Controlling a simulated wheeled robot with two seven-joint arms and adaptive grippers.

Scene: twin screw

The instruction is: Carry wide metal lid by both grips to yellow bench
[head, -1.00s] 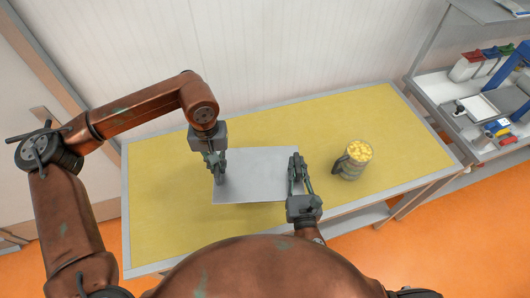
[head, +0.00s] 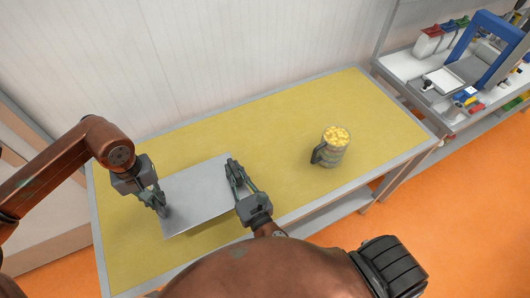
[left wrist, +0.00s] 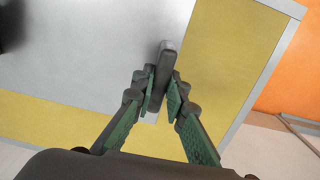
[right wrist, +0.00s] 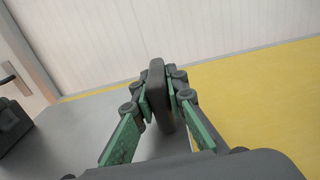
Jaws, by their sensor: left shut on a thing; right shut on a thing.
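The wide metal lid (head: 197,195) is a flat grey sheet over the yellow bench (head: 265,125), tilted in the head view. I cannot tell for sure whether it touches the bench. My left gripper (head: 159,208) is shut on the dark grip at its left edge; this grip (left wrist: 161,75) stands between the fingers in the left wrist view. My right gripper (head: 236,172) is shut on the grip at its right edge; that grip (right wrist: 157,85) shows between the fingers in the right wrist view. The lid also fills much of the left wrist view (left wrist: 80,60).
A mug-like container (head: 333,148) with yellow contents stands on the bench right of the lid. The bench between them is clear. A shelf unit (head: 440,100) with bins and a blue frame (head: 487,45) stands at the right. A white wall (head: 190,60) is behind the bench.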

